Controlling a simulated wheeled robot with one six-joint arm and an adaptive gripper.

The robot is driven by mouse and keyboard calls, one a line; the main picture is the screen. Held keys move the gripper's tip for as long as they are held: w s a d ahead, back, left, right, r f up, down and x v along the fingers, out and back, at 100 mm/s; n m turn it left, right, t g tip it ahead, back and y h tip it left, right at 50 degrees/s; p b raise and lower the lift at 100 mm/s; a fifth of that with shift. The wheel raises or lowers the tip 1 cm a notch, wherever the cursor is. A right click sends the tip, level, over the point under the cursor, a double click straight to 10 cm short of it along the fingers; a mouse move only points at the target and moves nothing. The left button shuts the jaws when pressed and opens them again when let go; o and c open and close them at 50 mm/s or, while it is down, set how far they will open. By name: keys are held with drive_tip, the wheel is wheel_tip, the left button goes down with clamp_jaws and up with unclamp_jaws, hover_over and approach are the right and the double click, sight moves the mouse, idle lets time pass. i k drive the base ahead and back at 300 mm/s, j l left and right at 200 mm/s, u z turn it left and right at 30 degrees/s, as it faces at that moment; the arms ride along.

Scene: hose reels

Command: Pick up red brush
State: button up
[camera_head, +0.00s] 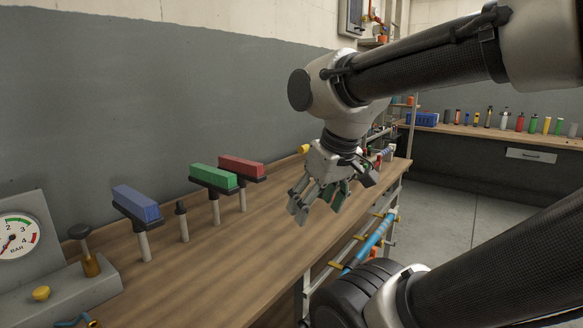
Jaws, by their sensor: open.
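The red brush (241,165) is a red block lying on a dark holder on a thin post above the wooden bench, towards the back wall. It is the rightmost of the coloured blocks and the farthest along the row. My gripper (318,211) is open, with its fingers pointing down. It is to the right of the red brush in the picture and apart from it. Nothing shows between the fingers. Something dark green appears beside the fingers, but I cannot tell what it is.
A green block (213,176) and a blue block (135,203) sit on similar posts to the left. A bare short post (182,222) stands between them. A pressure gauge (17,238) is at the far left.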

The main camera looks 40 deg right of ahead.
sight(245, 170)
drive_tip(key=l+z, duration=0.15)
drive_tip(key=z, duration=0.25)
drive_tip(key=k+l+u, duration=0.1)
drive_tip(key=l+u, duration=0.2)
drive_tip(key=l, duration=0.45)
drive_tip(key=i+l+u, duration=0.2)
drive_tip(key=l, duration=0.2)
drive_tip(key=l+u, duration=0.15)
drive_tip(key=l, duration=0.3)
drive_tip(key=i+l+u, duration=0.2)
drive_tip(key=l, duration=0.25)
drive_tip(key=l+u, duration=0.15)
drive_tip(key=l, duration=0.3)
